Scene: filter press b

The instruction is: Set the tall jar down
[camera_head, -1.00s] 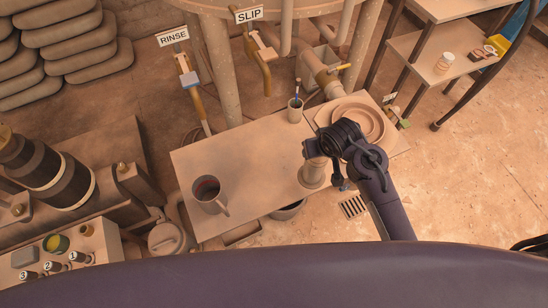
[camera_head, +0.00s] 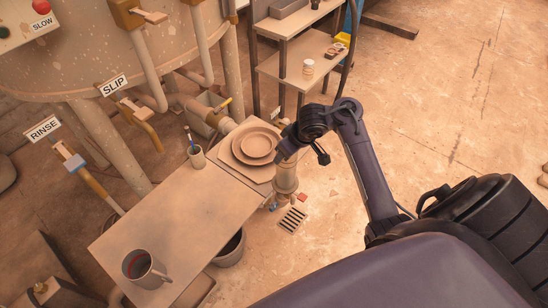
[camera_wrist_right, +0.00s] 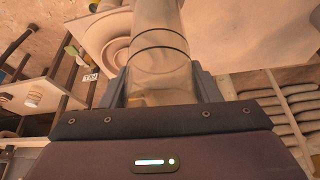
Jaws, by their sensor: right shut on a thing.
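The tall jar (camera_head: 286,180) is a see-through, upright cylinder with dark rings. My right gripper (camera_wrist_right: 162,86) is shut on it; in the right wrist view the jar (camera_wrist_right: 160,45) rises between the two fingers. In the head view the jar hangs from my right arm just past the table's (camera_head: 185,215) front right edge, beside the plates. Its base appears over the floor, though its exact height is hard to tell. My left gripper is in neither view.
The table's middle is bare. A bucket (camera_head: 230,250) and floor drain (camera_head: 292,220) are below.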

